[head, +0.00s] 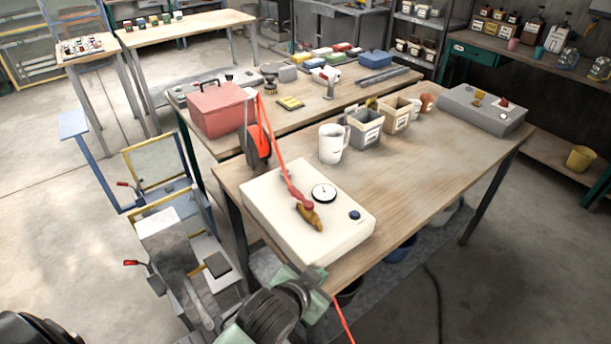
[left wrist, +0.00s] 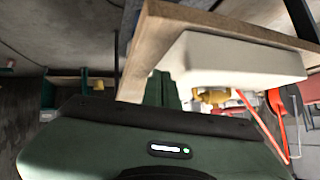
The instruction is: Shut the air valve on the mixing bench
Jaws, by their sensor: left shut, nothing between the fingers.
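A white valve box (head: 275,197) lies on the near left end of the mixing bench (head: 450,150). On its top are a brass valve (head: 309,217) with a red fitting, a round gauge (head: 323,193) and a blue knob (head: 355,215). A red hose (head: 272,140) runs to the valve. My left gripper (head: 308,288) is shut and empty, just off the bench's near edge in front of the box, apart from the valve. The left wrist view shows the box's side (left wrist: 235,62) and the brass valve (left wrist: 212,97) beyond the fingers (left wrist: 162,90). My right gripper is not in view.
A white mug (head: 332,143), a grey bin (head: 364,128) and a tan bin (head: 396,115) stand behind the box. A grey case (head: 482,108) is at the bench's far end. A red toolbox (head: 216,108) sits on the neighbouring table. The bench's right middle is clear.

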